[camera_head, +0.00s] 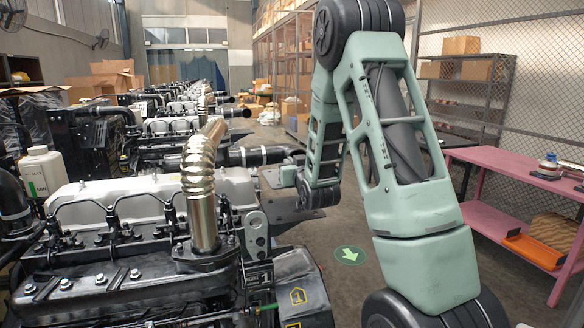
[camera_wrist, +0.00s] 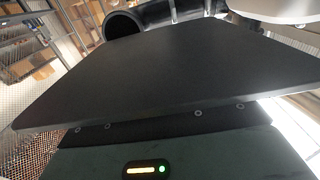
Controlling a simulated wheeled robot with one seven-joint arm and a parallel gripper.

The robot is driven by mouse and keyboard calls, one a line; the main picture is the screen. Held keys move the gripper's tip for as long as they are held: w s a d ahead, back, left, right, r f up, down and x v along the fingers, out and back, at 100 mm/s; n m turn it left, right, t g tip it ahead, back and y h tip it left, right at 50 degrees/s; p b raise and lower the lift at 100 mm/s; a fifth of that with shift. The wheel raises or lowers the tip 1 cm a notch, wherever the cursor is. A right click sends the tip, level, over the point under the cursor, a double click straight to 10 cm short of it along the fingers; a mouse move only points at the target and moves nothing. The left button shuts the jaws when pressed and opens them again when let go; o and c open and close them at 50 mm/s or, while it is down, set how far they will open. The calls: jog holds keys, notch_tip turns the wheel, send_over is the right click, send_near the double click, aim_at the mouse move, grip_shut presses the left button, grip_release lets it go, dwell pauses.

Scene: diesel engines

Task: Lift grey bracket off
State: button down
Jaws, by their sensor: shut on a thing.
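A grey bracket (camera_head: 256,234) with round holes stands upright at the right end of the near engine (camera_head: 130,240), just right of the shiny corrugated metal pipe (camera_head: 199,185). My gripper (camera_head: 276,213) reaches in from the right at the bracket's upper end, with its flat dark plate level. It is shut on the bracket, though the contact itself is hard to make out. In the wrist view a wide dark plate of my gripper (camera_wrist: 160,75) fills the middle and hides the bracket. I cannot tell whether the bracket still touches the engine.
A black box marked 1 (camera_head: 300,290) sits below the bracket. More engines stand in a row behind. A pink table (camera_head: 510,185) stands at the right, and shelves with cartons line the back.

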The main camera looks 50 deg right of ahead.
jog(key=shift+r, duration=0.15)
jog(key=shift+r+p, duration=1.25)
jog(key=shift+r, duration=1.7)
